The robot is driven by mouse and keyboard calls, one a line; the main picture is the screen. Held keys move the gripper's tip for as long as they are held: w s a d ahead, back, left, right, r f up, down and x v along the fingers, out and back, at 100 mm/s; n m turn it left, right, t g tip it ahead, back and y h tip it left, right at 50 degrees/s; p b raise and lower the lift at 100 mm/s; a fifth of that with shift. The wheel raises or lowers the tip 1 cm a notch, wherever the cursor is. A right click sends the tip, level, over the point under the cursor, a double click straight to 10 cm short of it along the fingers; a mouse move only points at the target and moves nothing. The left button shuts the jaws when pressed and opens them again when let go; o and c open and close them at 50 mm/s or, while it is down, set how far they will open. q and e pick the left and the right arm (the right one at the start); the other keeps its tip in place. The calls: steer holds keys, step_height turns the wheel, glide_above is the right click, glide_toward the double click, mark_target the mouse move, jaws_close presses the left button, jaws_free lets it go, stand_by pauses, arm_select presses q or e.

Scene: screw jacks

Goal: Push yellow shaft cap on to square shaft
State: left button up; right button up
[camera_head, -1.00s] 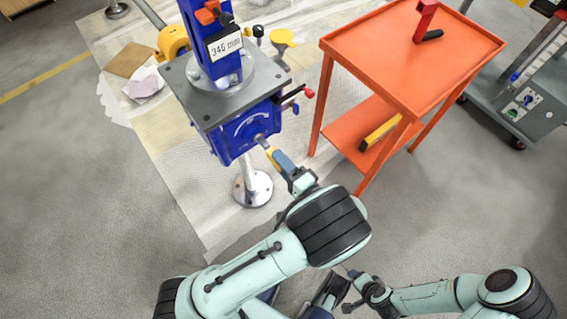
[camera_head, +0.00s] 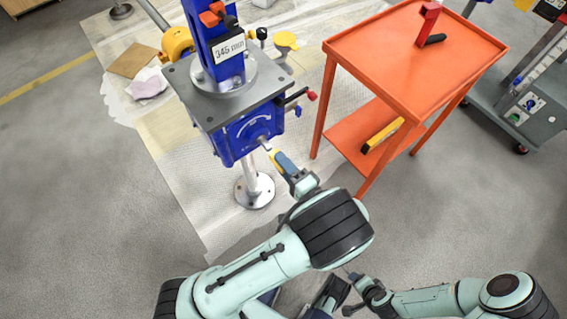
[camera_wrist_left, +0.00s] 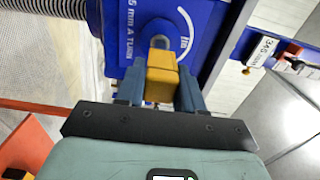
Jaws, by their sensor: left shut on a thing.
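The yellow shaft cap (camera_wrist_left: 161,75) is between the fingers of my left gripper (camera_wrist_left: 160,92), which is shut on it. In the head view, my left gripper (camera_head: 277,158) is in front of the blue gearbox of the screw jack (camera_head: 228,146). The grey square shaft (camera_wrist_left: 159,42) sticks out of the gearbox, roughly in line with the far end of the cap. They look close, but I cannot tell whether the cap is over the shaft. My right gripper (camera_head: 354,292) is low in the head view, away from the jack, and looks open and empty.
An orange trolley (camera_head: 420,60) stands right of the jack, with a red and black object on top and a yellow bar (camera_head: 383,134) on its lower shelf. The jack carries red and blue knobs (camera_head: 305,103) on its right side. A pale mat covers the floor.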

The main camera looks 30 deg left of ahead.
mark_target(272, 152)
steer(key=shift+r, duration=0.35)
stand_by(0.7)
arm_select(q)
steer(key=shift+p+x, duration=0.4)
steer(key=shift+x, duration=2.1)
arm_select(e)
steer(key=shift+r, duration=0.15)
arm_select(q)
steer(key=o, duration=1.1)
steer(key=p+v, duration=0.1)
steer(key=v, duration=1.2)
steer(key=shift+d, duration=0.1)
arm_select(e)
steer(key=shift+g+y, duration=0.3)
steer(key=shift+g, duration=0.2)
steer(key=s, duration=0.1)
steer(key=s+a+r, duration=0.1)
steer(key=s, duration=0.1)
steer(key=shift+s+a+r, duration=0.15)
steer(key=shift+s+a, duration=0.15)
steer(key=shift+a, duration=0.1)
